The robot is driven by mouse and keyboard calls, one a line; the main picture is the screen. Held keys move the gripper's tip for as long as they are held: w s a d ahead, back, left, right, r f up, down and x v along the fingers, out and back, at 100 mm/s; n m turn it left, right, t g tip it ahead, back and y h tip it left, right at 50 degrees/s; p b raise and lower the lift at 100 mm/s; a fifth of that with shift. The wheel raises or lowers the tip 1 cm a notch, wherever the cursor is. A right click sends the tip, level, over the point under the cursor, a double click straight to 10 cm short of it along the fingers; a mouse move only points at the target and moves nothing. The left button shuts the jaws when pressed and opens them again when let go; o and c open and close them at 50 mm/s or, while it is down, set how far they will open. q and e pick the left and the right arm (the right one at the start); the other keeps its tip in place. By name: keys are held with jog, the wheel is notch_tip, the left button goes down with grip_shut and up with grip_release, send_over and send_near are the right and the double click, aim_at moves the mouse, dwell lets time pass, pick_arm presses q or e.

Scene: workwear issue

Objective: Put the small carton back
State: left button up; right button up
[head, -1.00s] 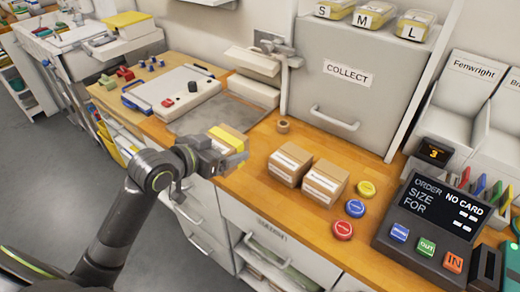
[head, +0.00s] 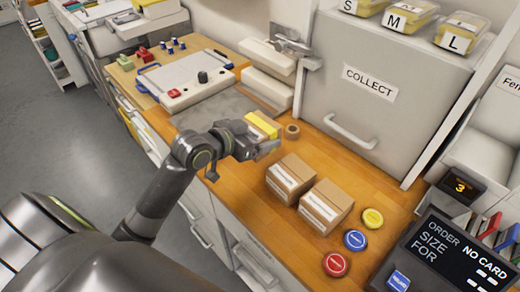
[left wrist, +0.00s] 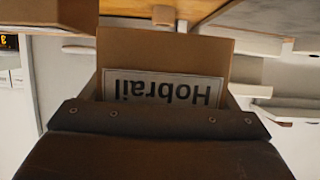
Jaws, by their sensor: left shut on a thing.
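In the left wrist view the held carton (left wrist: 165,55) is brown cardboard with a white label reading "Hobrail", upside down in the picture. The gripper body hides its lower part. The two brown cartons, one left (head: 290,178) and one right (head: 326,206), stand side by side on the counter with white labels. My right gripper is not in view.
A grey COLLECT cabinet (head: 390,120) stands behind, with S, M and L bins on top. A tape roll (head: 292,131) lies behind the gripper. Yellow, blue and red discs (head: 355,240) and an order panel (head: 455,250) are at the right. A white board (head: 185,82) lies at the back left.

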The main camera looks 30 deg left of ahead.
pick_arm(q)
jog(key=shift+f, duration=0.95)
notch_tip(320, 180, down, 3)
jog(key=shift+w+r, duration=0.15)
jog(key=shift+r, duration=0.05)
jog(key=shift+f, duration=0.45)
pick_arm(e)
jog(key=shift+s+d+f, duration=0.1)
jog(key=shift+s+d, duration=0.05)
pick_arm(q)
jog(key=shift+f, duration=0.1)
jog(key=shift+f+b, duration=0.45)
jog(key=shift+f, duration=0.1)
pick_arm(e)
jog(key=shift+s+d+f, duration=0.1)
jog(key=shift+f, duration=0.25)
pick_arm(q)
jog(key=o, duration=0.9)
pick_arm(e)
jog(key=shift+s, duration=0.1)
